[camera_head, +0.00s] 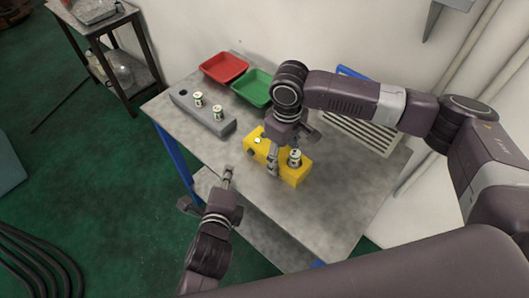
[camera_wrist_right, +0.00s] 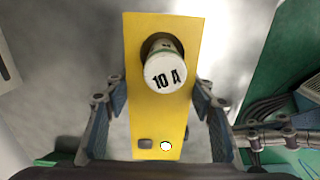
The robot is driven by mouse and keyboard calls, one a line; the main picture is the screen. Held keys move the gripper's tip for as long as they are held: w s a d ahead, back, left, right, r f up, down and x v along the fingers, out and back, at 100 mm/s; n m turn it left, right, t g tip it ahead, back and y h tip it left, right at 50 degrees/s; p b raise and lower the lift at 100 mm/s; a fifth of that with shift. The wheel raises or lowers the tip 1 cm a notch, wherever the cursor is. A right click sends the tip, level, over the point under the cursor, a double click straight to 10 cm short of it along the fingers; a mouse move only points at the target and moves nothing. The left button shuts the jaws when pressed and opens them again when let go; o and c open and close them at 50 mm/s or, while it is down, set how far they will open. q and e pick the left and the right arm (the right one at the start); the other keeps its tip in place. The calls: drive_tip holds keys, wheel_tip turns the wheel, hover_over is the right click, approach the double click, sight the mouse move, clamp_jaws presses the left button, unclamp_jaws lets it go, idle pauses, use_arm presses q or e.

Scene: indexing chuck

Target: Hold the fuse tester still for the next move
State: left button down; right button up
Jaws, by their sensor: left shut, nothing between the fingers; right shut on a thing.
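The fuse tester is a yellow block (camera_head: 293,174) on the grey table; it also fills the middle of the right wrist view (camera_wrist_right: 143,108). A white-topped fuse marked "10 A" (camera_wrist_right: 165,73) stands in its socket and shows in the head view (camera_head: 295,159). My right gripper (camera_head: 288,147) is shut on the tester, one finger along each long side. My left gripper (camera_head: 228,173) is shut and empty, left of the tester near the table's front edge.
A red tray (camera_head: 223,67) and a green tray (camera_head: 248,88) stand behind, along the wall. The table's front right is clear.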

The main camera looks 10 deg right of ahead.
sight(283, 155)
idle(0.6)
drive_tip(key=o, duration=1.4)
drive_tip(key=shift+o, duration=0.2)
wheel_tip(283, 155, up, 12)
